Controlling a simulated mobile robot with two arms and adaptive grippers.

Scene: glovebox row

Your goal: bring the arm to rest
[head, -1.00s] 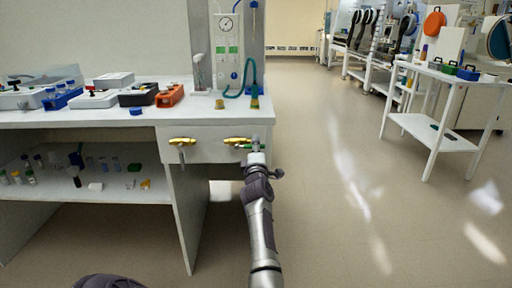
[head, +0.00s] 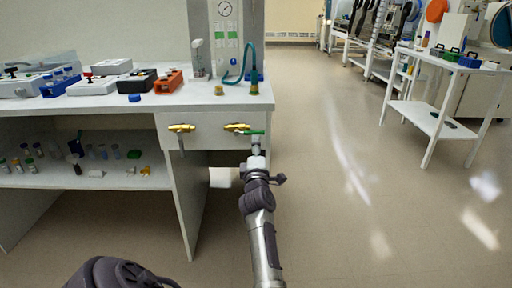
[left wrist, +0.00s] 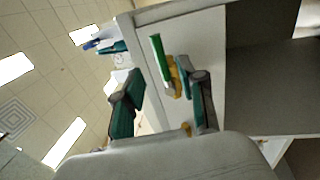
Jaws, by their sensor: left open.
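My left gripper (head: 257,143) is at the front of the bench, just below and right of a yellow valve (head: 237,127) with a green handle (head: 253,132). In the left wrist view the gripper (left wrist: 165,100) is open, its two teal-padded fingers wide apart with nothing held between them. The green handle (left wrist: 160,55) and yellow valve body (left wrist: 174,82) appear beyond the fingers, close to the right-hand finger in the picture. I cannot tell whether that finger touches the valve. My right gripper is not in view.
A second yellow valve (head: 181,128) is on the same bench panel (head: 210,138). The bench top (head: 200,101) holds boxes, a gauge panel (head: 226,38) and a teal hose. A white cart (head: 430,119) stands at right. The floor between is clear.

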